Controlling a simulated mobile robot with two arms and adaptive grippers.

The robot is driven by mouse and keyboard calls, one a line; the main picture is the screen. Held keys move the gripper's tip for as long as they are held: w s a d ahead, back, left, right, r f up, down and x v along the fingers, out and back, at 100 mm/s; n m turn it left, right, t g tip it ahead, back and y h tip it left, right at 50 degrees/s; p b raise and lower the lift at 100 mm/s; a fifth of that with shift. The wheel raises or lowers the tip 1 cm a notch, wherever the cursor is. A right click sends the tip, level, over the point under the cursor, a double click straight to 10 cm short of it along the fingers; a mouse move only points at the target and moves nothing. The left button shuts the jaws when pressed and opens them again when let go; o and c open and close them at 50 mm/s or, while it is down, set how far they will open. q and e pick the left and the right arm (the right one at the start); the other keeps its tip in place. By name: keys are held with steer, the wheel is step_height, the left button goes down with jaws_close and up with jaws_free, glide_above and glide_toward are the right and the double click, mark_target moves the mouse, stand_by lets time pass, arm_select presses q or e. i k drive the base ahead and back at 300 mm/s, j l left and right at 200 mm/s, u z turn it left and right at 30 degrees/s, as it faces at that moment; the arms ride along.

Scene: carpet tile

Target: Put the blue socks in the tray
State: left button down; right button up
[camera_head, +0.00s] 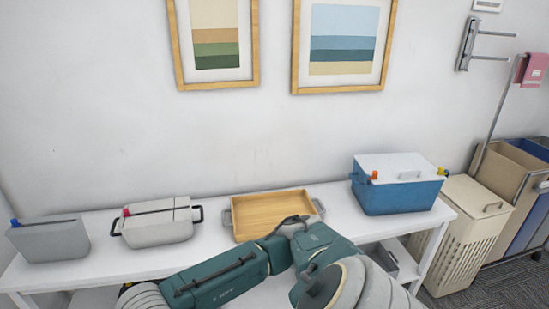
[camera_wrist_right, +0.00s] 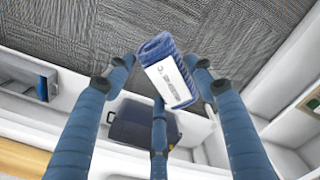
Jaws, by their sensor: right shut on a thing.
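The wooden tray (camera_head: 243,235) sits on the white table in the head view, with grey handles at its ends and its inside looking empty. My teal arm covers its near right corner. In the right wrist view, my right gripper (camera_wrist_right: 160,70) is shut on the blue socks (camera_wrist_right: 158,48), a rolled ribbed bundle with a white printed label (camera_wrist_right: 171,80). The bundle is tilted between the blue fingers, with grey carpet behind it. In the head view the socks are not visible and my arm hides the gripper end. My left gripper is not in view.
A grey bin (camera_head: 52,242) and a lidded grey box (camera_head: 158,228) stand left of the tray. A blue box with a white lid (camera_head: 398,190) stands to its right. A beige hamper (camera_head: 466,235) is beyond the table's right end. The wrist view shows a dark box (camera_wrist_right: 140,122).

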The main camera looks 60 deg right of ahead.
mark_target(276, 221)
steer(key=l, duration=0.7)
steer(key=k+l+u, duration=0.1)
steer(key=l, duration=1.2)
steer(key=k+l+u, duration=0.1)
steer(key=l, duration=0.6)
steer(key=k+l, duration=0.1)
steer(key=l, duration=0.55)
